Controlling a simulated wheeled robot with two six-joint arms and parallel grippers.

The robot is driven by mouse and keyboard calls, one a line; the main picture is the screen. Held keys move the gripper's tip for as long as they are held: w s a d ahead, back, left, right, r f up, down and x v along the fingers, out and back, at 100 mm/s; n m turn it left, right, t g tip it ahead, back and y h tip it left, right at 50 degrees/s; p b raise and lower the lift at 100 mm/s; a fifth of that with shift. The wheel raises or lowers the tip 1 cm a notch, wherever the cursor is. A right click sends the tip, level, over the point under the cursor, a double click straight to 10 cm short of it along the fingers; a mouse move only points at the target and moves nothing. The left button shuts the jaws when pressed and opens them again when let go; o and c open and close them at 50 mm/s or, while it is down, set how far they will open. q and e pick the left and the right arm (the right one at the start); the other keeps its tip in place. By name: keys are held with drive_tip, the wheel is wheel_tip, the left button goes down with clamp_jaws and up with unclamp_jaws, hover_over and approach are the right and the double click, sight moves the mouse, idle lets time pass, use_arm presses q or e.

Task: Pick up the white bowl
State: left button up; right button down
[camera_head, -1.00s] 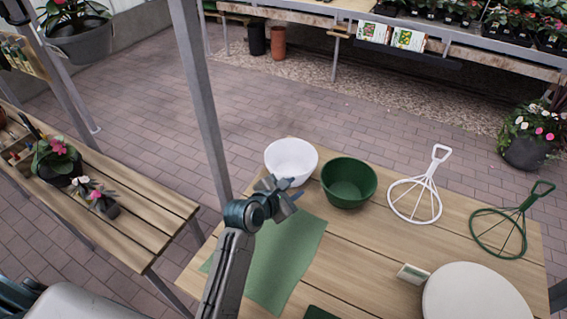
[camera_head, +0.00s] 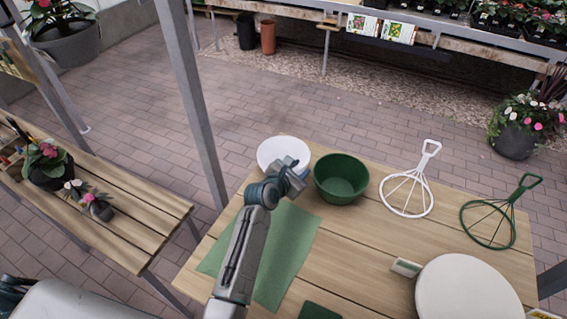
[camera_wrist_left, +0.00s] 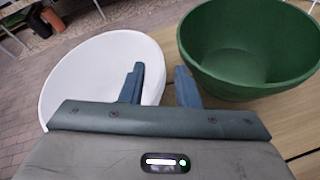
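The white bowl (camera_head: 275,150) stands at the far edge of the wooden table, and it fills the left of the left wrist view (camera_wrist_left: 85,75). My left gripper (camera_head: 294,174) is at the bowl's near right side and hides part of its rim. In the left wrist view my left gripper (camera_wrist_left: 160,74) is open. One finger overlaps the bowl's inside and the other shows just outside its right rim, so the rim appears between them. I cannot tell whether they touch it. My right gripper is in no view.
A dark green bowl (camera_head: 341,184) stands close on the right of the white bowl. A green cloth (camera_head: 290,245) lies nearer. White (camera_head: 408,194) and green (camera_head: 490,226) wire hoops and a round pale disc (camera_head: 468,290) are further right. A metal post (camera_head: 193,105) rises at the left.

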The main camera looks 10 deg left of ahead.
use_arm(q)
drive_tip(key=shift+x, duration=0.9)
drive_tip(key=shift+s, duration=0.1)
drive_tip(key=shift+c, duration=0.2)
clamp_jaws()
